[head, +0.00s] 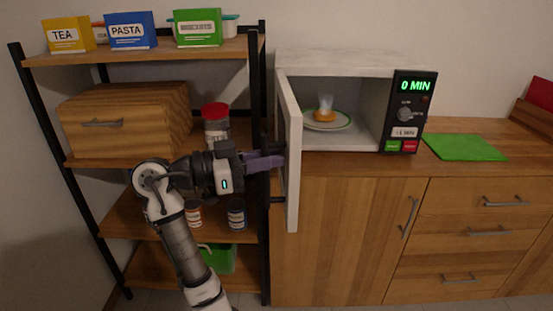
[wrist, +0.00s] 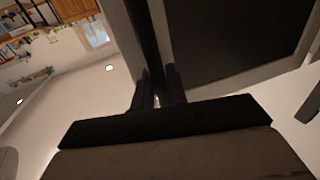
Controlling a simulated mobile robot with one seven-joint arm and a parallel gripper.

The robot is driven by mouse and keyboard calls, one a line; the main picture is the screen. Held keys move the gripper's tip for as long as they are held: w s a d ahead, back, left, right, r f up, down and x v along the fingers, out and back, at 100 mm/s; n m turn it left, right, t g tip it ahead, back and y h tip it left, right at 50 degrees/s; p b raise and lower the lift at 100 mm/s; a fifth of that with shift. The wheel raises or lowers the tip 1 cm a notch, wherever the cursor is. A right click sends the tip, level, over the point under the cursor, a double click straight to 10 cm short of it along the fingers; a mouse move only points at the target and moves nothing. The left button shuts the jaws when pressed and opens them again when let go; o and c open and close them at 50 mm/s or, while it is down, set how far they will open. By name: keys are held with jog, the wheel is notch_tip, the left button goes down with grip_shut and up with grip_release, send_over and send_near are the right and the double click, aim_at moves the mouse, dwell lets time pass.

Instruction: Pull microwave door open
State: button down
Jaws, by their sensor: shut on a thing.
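The white microwave (head: 350,64) stands on the wooden counter. Its door (head: 293,150) is swung wide open to the left and stands out from the front, seen nearly edge-on. My gripper (head: 280,160) is at the door's outer left side, shut on the door handle, which is mostly hidden by the fingers. In the wrist view, my gripper's two fingers (wrist: 159,88) close around the dark handle bar (wrist: 150,45) along the door (wrist: 235,40). Inside the microwave, a plate (head: 328,125) holds a small orange and white item (head: 324,106).
A shelf rack at left holds a wooden box (head: 125,120), a red-lidded jar (head: 216,125) and several tea, pasta and biscuit boxes up top. Its post is close to my gripper. A green mat (head: 465,147) lies on the counter right of the microwave.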

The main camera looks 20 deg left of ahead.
jog(key=shift+s, duration=0.1)
jog(key=c, duration=1.8)
grip_release()
jog(key=shift+s, duration=0.1)
jog(key=shift+o, duration=0.2)
jog(key=shift+a, duration=0.15)
jog(key=b+v, duration=0.1)
jog(key=v, duration=1.2)
jog(key=shift+s+a+b, duration=0.25)
jog(key=shift+b, duration=0.05)
